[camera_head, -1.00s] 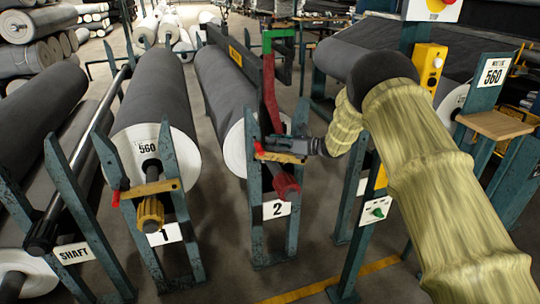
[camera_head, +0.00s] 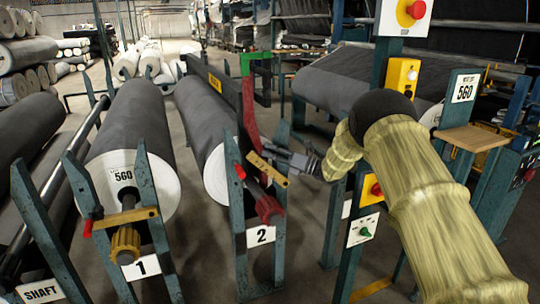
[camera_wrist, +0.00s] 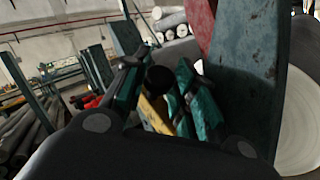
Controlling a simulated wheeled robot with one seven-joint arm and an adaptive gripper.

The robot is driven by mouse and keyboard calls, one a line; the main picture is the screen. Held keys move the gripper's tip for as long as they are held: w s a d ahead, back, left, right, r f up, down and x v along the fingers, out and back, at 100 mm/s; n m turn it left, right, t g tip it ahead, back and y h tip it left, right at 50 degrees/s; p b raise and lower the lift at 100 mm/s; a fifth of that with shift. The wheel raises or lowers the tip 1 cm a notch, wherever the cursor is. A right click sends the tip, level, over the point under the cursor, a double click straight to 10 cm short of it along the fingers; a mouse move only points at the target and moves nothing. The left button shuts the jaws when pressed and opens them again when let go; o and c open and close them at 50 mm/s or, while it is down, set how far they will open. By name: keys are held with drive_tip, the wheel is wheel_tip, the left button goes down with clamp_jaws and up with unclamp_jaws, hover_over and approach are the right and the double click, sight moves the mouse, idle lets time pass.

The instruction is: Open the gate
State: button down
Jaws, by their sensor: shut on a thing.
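The gate of stand 2 is a short yellow bar (camera_head: 268,171) across the front of the stand, above the label 2. It slants, with its left end high and its right end low. A red piece (camera_head: 240,172) sits by the stand's left post. My gripper (camera_head: 270,153) reaches in from the right and is shut on the bar near its upper end; the exact contact is partly hidden. The red shaft end (camera_head: 268,208) lies just below the bar.
Stand 1's yellow bar (camera_head: 126,217) lies nearly level across its posts. A dark hoist beam with a red and green hook arm (camera_head: 250,105) hangs above roll 2. A control post with a green switch (camera_head: 365,231) stands right of stand 2. Floor between the stands is clear.

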drive_tip(key=shift+f, duration=0.1)
drive_tip(key=c, duration=1.2)
unclamp_jaws()
drive_tip(key=shift+o, duration=0.2)
drive_tip(key=shift+r, duration=0.2)
